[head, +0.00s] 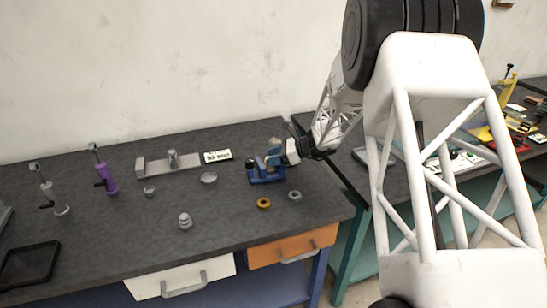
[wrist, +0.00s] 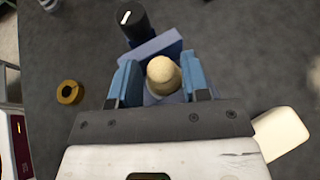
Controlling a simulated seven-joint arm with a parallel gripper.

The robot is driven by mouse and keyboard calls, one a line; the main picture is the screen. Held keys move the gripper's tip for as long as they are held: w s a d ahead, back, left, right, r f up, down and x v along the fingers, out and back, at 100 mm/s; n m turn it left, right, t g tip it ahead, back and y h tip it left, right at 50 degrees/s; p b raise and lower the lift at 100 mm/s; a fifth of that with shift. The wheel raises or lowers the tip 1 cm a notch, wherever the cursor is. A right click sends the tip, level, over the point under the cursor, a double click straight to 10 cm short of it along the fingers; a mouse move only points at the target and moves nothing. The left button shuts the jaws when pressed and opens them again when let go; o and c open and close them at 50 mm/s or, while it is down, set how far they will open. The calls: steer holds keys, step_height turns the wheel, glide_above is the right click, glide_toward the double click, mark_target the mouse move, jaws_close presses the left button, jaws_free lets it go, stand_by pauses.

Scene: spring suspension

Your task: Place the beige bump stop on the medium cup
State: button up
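The beige bump stop (wrist: 163,72) is a pale, round-topped piece between the two light blue fingers of my gripper (wrist: 160,80) in the wrist view. Its lower part comes close to both fingers; I cannot tell whether they press on it. In the head view my gripper (head: 280,153) reaches in from the right at the blue vise-like fixture (head: 263,176), with a beige piece (head: 275,143) just behind it. A pale edge shows under the bump stop, partly hidden. Grey cups stand on the bench: a wider one (head: 209,178) and a smaller one (head: 149,191); I cannot tell which is the medium cup.
A yellow ring (head: 263,203) and a grey ring (head: 295,195) lie in front of the fixture. A stacked grey part (head: 185,221), a purple-bodied tool (head: 107,181) and a black tray (head: 29,267) are farther left. The fixture's black knob (wrist: 133,20) shows beyond my fingers.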

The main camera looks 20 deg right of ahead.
steer(key=shift+o, duration=0.7)
steer(key=shift+s+f, duration=0.1)
steer(key=shift+f, duration=0.6)
steer(key=shift+r, duration=0.4)
steer(key=r+v, duration=0.1)
steer(key=v, duration=1.1)
steer(key=shift+r, duration=0.1)
